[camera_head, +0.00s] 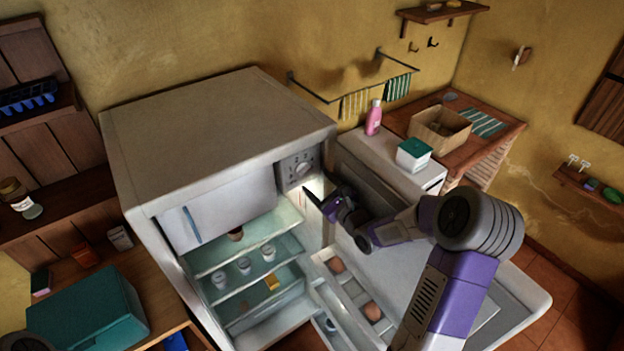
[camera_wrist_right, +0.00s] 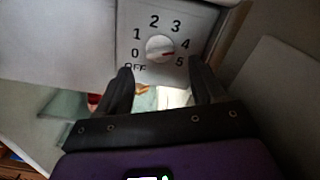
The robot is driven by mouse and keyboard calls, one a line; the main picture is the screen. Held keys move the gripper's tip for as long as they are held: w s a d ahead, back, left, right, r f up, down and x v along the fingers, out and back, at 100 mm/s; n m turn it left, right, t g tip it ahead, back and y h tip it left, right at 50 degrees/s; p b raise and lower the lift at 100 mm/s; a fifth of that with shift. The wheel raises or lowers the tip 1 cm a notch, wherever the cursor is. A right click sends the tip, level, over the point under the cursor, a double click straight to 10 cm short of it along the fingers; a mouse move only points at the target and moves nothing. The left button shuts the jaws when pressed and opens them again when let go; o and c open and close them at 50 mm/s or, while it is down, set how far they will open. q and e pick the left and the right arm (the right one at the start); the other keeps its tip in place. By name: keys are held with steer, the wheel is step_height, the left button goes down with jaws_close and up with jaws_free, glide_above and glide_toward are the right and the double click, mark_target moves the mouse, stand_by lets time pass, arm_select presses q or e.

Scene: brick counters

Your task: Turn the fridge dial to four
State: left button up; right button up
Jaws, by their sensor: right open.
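The fridge dial (camera_wrist_right: 160,48) is a round white knob on a grey panel, ringed by OFF and the numbers 0 to 5. Its red mark points right and slightly down, about toward the 5. The dial also shows small in the head view (camera_head: 302,169), on the upper right inside the open fridge (camera_head: 220,130). My right gripper (camera_wrist_right: 160,71) is open and empty. In the head view the right gripper (camera_head: 319,190) is just below and right of the dial.
The fridge door (camera_head: 510,315) stands open to the right, with eggs (camera_head: 372,311) in its shelves. White cups (camera_head: 244,266) stand on a fridge shelf. A freezer flap (camera_head: 220,207) is left of the dial. A counter with a pink bottle (camera_head: 374,117) is behind my right arm.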

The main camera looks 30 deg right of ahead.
steer(key=s, duration=0.2)
steer(key=shift+s+d, duration=0.1)
steer(key=shift+s, duration=0.25)
steer(key=shift+f, duration=0.1)
steer(key=s+a+f+n+g+y, duration=0.15)
steer(key=a+f+n+g, duration=0.25)
steer(key=a+f+n, duration=0.45)
steer(key=s+a+f+n+g, duration=0.2)
steer(key=a+f+n+g, duration=0.25)
steer(key=f, duration=0.75)
steer(key=s+a+f+n+g+y, duration=0.1)
steer(key=s+a+f+n+g, duration=0.4)
steer(key=s+a+f+n, duration=0.4)
steer(key=s+a+f+n+g, duration=0.4)
steer(key=s+n+g, duration=0.15)
steer(key=s, duration=0.55)
step_height(320, 180, down, 17)
steer(key=t+b, duration=0.1)
steer(key=b, duration=1.6)
steer(key=shift+w+t, duration=0.3)
steer(key=shift+w, duration=0.05)
